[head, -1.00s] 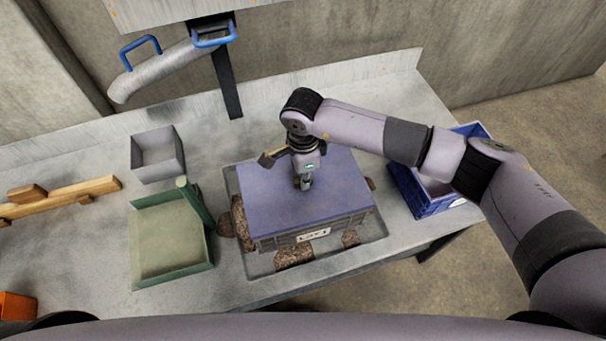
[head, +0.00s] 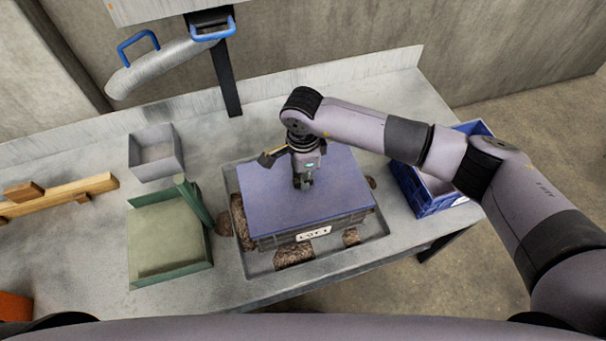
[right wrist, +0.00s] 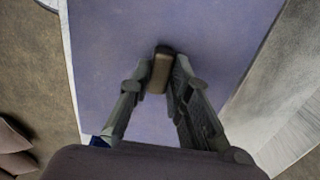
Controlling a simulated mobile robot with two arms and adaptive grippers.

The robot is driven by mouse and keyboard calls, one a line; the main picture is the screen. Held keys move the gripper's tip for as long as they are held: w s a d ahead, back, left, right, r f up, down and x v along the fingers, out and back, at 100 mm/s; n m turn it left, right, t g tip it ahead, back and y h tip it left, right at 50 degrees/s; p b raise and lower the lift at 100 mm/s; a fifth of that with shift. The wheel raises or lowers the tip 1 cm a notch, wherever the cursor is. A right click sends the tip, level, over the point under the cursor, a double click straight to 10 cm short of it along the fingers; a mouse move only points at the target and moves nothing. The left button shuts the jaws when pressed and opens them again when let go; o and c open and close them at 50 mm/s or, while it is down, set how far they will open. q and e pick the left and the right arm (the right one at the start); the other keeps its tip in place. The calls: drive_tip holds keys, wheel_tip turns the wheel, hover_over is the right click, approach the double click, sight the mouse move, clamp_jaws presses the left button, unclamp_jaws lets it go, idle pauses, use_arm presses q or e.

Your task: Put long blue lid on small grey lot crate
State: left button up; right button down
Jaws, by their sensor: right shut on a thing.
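The long blue lid (head: 335,185) lies flat over the top of the grey lot crate (head: 283,239), whose front wall and white label show below the lid's front edge. I cannot tell whether the lid is fully seated. My right gripper (head: 303,184) points down at the lid's middle and is shut on its handle. In the right wrist view, the two fingers (right wrist: 158,88) are on either side of a small tan handle (right wrist: 161,72) that stands up from the blue lid (right wrist: 110,60). My left gripper is not in view.
The crate stands in a shallow grey tray (head: 372,246) among brown lumps (head: 293,255). A green tray (head: 168,272) and an open grey box (head: 157,168) stand to the left, with wooden pieces (head: 95,187) beyond. A blue crate (head: 428,203) stands at the right, under my arm.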

drive_tip(key=shift+f, duration=0.1)
drive_tip(key=c, duration=1.4)
unclamp_jaws()
wheel_tip(320, 180, up, 12)
